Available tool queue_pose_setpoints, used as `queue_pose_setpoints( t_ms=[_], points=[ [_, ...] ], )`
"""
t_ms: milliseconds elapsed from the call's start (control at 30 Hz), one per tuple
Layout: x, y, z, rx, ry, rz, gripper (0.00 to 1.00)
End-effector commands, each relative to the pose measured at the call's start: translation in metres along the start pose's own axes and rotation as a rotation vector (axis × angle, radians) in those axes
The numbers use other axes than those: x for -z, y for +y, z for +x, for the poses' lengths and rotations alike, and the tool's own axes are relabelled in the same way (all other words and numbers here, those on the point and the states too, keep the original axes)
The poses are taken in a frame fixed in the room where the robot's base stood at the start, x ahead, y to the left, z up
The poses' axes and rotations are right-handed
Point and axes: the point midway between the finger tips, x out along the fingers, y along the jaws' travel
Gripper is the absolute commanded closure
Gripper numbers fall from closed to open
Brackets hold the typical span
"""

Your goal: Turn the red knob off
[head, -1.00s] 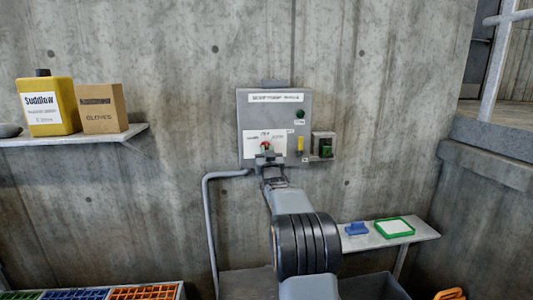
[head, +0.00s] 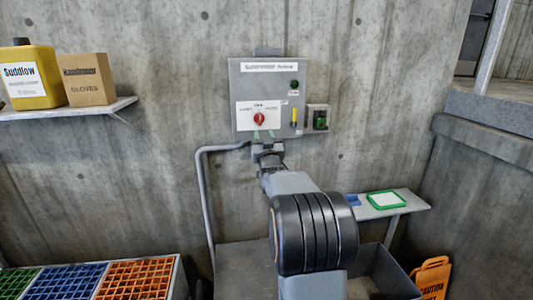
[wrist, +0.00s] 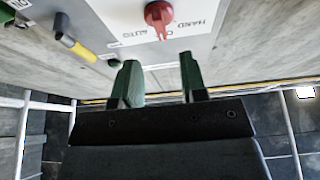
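The red knob (head: 259,119) is on a white label plate (head: 247,108) low on the grey control panel (head: 236,85). Its grip looks about upright, in line with the top label. In the wrist view the knob (wrist: 159,16) has its narrow end over the middle marking, between the words HAND and AUTO. My gripper (head: 265,134) is just below the knob in the head view, apart from it. Its green fingers (wrist: 161,78) are spread with nothing between them, and the knob shows beyond the gap.
A green button (head: 294,84), a yellow-handled switch (head: 294,116) and a green-fronted box (head: 320,119) sit right of the knob. A grey pipe (head: 201,190) runs down at left.

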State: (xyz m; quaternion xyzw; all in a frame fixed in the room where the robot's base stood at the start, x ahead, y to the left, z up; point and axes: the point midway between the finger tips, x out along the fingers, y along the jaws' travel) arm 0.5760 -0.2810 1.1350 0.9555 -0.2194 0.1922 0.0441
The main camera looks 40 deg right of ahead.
Motion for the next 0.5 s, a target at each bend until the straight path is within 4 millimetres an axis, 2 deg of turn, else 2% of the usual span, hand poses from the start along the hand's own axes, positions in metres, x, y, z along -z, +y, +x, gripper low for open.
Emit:
queue_pose_setpoints(
  t_ms=[33, 200, 500],
  points=[
    [-0.002, 0.000, -0.011, 0.000, 0.000, 0.000, 0.61],
    [0.000, 0.000, -0.038, -0.001, 0.001, 0.000, 0.61],
    [0.001, 0.001, -0.059, -0.001, 0.002, -0.001, 0.61]
  ],
)
